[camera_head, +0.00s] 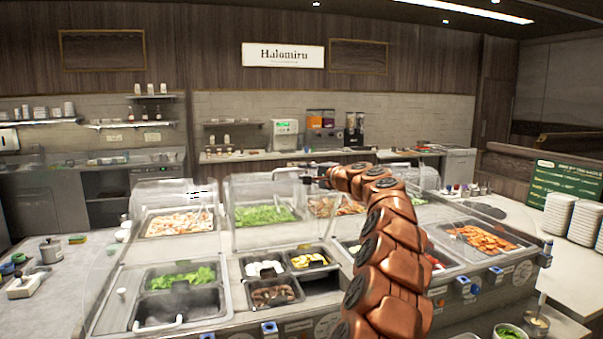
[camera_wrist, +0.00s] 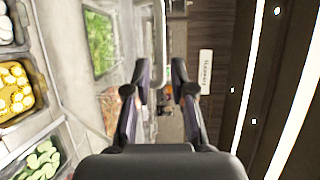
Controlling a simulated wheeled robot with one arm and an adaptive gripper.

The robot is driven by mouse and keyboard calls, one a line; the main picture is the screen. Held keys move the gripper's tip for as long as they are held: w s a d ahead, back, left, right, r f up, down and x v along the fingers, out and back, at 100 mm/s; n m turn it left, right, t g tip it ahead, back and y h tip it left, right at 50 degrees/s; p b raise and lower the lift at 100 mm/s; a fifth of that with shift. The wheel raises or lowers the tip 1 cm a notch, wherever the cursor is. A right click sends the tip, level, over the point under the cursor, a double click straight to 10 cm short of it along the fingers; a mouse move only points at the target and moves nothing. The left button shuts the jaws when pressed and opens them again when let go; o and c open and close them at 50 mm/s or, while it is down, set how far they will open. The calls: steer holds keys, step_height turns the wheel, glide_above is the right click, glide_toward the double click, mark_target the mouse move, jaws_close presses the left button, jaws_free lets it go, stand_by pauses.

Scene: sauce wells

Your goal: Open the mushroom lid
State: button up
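My gripper (camera_head: 308,180) is above the back row of the food counter, near the upper right of a clear lid (camera_head: 262,187) over green leaves. In the wrist view the gripper (camera_wrist: 158,95) has its two fingers apart, with nothing held between them. A clear bar (camera_wrist: 160,40) lies just past the fingers; I cannot tell whether it touches them. A brownish food bin (camera_head: 335,205) lies below the gripper, partly hidden by my arm, and also shows in the wrist view (camera_wrist: 110,105). I cannot tell for sure whether it holds mushrooms.
Another clear lid (camera_head: 165,192) covers a pale food bin (camera_head: 180,222) at left. Front bins hold greens (camera_head: 183,279), eggs (camera_head: 264,268) and other food. An orange food bin (camera_head: 485,239) is at right. White plates (camera_head: 558,213) are stacked at far right.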

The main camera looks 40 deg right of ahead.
steer(key=shift+s+d+r, duration=0.15)
steer(key=shift+s, duration=1.25)
steer(key=shift+s+d+r, duration=0.1)
steer(key=shift+s, duration=1.3)
